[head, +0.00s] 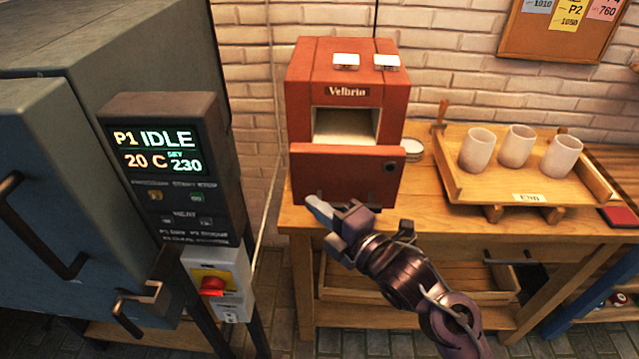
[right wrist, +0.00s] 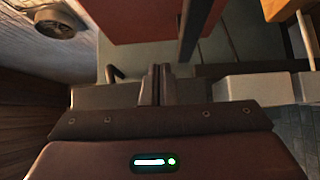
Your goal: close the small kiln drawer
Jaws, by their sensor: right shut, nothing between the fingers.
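The small red kiln (head: 300,90), labelled "Velbrio", stands on the wooden bench. Its drawer (head: 340,177) is out: the red front panel stands forward of the body, and the pale interior (head: 345,126) shows above and behind it. My right gripper (head: 318,208) is shut and empty, just in front of the panel's lower left edge in the head view; I cannot tell whether it touches. In the right wrist view the shut fingers (right wrist: 160,86) show below a red surface (right wrist: 135,18). My left gripper is not in view.
A wooden tray (head: 450,165) with three pale cups (head: 517,146) sits right of the kiln. A large grey kiln with a control panel (head: 165,165) reading "IDLE" stands at the left.

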